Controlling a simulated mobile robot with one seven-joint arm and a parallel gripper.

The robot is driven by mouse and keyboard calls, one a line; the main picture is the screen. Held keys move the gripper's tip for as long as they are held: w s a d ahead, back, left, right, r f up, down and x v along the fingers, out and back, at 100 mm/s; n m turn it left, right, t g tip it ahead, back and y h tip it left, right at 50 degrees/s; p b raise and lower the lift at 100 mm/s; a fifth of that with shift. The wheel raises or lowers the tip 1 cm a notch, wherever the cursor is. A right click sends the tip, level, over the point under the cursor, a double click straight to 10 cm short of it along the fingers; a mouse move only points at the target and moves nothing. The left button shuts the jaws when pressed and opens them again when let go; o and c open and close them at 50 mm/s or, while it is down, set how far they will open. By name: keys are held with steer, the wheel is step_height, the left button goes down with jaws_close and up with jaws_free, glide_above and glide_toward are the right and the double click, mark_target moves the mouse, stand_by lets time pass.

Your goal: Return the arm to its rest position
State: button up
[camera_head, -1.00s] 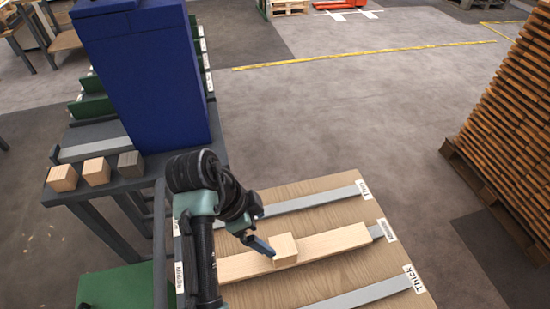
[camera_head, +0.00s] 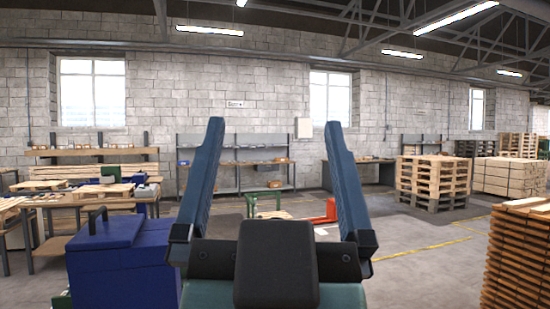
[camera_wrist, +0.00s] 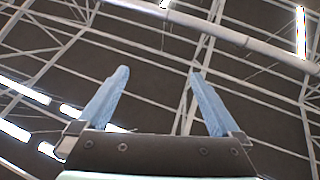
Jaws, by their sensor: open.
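My gripper (camera_head: 270,150) stands upright close in front of the head camera, its two blue fingers spread wide apart with nothing between them. In the wrist view my gripper (camera_wrist: 160,85) is also open and empty, pointing up at the ceiling beams and lamps. The worktable with the wood blocks and labelled strips is out of view now.
A blue cabinet (camera_head: 122,262) stands at the lower left. A stack of brown boards (camera_head: 520,255) is at the right edge. Pallet stacks (camera_head: 432,178), a red pallet jack (camera_head: 328,212) and shelves (camera_head: 250,165) stand farther back. Grey floor lies open at right of centre.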

steer(key=shift+s+r+n+t, duration=0.3)
steer(key=shift+s+r+t, duration=0.2)
steer(key=shift+s+r, duration=0.45)
steer(key=shift+s, duration=0.1)
step_height(320, 180, up, 3)
steer(key=p, duration=0.3)
steer(key=shift+f, duration=0.2)
